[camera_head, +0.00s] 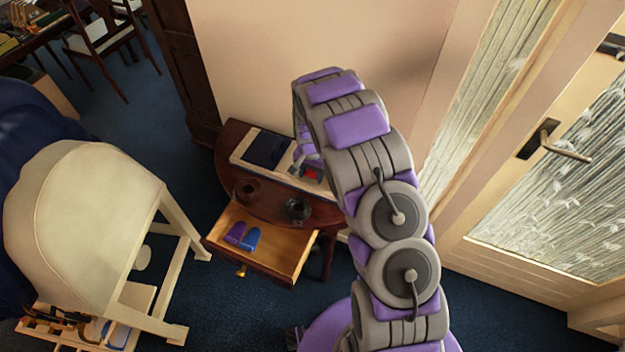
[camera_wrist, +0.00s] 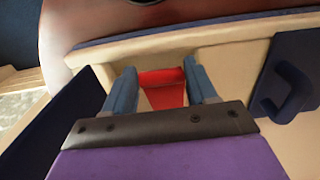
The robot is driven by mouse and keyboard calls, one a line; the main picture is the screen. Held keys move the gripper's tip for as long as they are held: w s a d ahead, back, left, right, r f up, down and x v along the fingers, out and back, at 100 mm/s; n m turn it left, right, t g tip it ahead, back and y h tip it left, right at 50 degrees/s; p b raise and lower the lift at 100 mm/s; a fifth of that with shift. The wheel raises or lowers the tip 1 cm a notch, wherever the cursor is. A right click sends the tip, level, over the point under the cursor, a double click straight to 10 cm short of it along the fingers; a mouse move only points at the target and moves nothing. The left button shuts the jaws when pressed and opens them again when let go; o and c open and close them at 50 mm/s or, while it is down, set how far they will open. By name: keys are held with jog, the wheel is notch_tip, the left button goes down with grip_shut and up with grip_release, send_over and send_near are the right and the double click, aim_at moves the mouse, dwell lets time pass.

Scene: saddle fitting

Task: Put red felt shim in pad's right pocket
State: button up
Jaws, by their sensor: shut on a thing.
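The red felt shim (camera_wrist: 163,88) is between the two blue-grey fingers of my gripper (camera_wrist: 163,80) in the wrist view. The gripper is shut on it. In the head view a bit of red (camera_head: 312,173) shows beside my arm. The cream pad (camera_wrist: 245,62) with navy edging lies below the shim; it also shows on the wooden table in the head view (camera_head: 243,150). A navy piece with a loop (camera_wrist: 287,82) is on the pad to the right of the fingers. Another navy piece (camera_wrist: 62,128) is at left. I cannot tell whether the shim touches the pad or a pocket.
The half-round wooden table (camera_head: 232,165) has an open drawer (camera_head: 222,247) holding a purple piece (camera_head: 235,233) and a blue piece (camera_head: 251,239). Two dark round objects (camera_head: 297,209) (camera_head: 246,189) stand on the table. A cream-covered stand (camera_head: 80,215) is left; a door (camera_head: 560,160) is right.

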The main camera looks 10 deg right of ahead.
aim_at(314, 174)
jog(key=d+f+b, duration=0.1)
jog(key=d+f, duration=0.2)
jog(key=shift+f, duration=0.35)
jog(key=shift+r, duration=0.1)
jog(key=shift+a, duration=0.75)
jog(key=o, duration=0.8)
jog(key=shift+a, duration=0.4)
jog(key=shift+o, duration=0.7)
jog(key=shift+d, duration=0.1)
jog(key=shift+o, duration=0.3)
jog(key=shift+d, duration=0.9)
jog(key=shift+a+r, duration=0.15)
jog(key=shift+a, duration=0.3)
jog(key=r, duration=0.3)
jog(key=r+p, duration=0.1)
jog(key=r, duration=0.3)
jog(key=r+p, duration=0.1)
jog(key=r, duration=0.3)
jog(key=shift+w+d, duration=0.1)
jog(key=shift+d, duration=0.2)
jog(key=shift+a+r+p, duration=0.15)
jog(key=shift+r+p, duration=0.15)
jog(key=shift+a, duration=0.35)
